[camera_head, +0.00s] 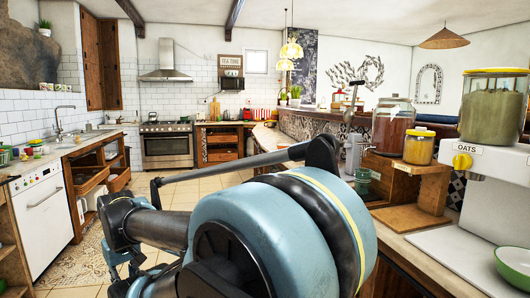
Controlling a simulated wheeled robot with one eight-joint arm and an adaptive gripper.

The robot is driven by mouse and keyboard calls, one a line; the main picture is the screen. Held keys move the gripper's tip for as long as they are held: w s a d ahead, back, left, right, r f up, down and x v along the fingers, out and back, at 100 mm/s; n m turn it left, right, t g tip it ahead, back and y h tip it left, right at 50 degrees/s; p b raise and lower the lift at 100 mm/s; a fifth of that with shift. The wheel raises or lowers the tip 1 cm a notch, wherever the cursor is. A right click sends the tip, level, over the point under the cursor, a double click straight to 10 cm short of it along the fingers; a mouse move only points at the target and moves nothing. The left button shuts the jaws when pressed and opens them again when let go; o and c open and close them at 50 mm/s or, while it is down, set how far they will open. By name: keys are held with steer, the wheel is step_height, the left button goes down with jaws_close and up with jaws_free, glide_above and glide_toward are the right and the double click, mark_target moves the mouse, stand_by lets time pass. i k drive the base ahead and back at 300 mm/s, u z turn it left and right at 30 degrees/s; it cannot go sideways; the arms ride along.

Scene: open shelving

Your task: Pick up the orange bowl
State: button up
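I cannot make out an orange bowl in the head view. Small colourful items (34,150) stand on the left counter, too small to tell apart. My blue and dark grey arm fills the lower middle and hides part of the floor and the counter behind it. I cannot make out my gripper's fingers in this view.
A green and white bowl (514,264) sits at the right edge. Left drawers (92,180) stand open. Tiled floor (180,193) is clear.

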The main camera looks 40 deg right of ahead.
mark_target(285, 148)
steer(key=i, duration=0.7)
steer(key=z, duration=0.35)
steer(key=i, duration=1.15)
steer(key=z, duration=0.85)
steer(key=i, duration=0.95)
steer(key=z, duration=1.15)
steer(key=i, duration=0.7)
steer(key=z, duration=0.45)
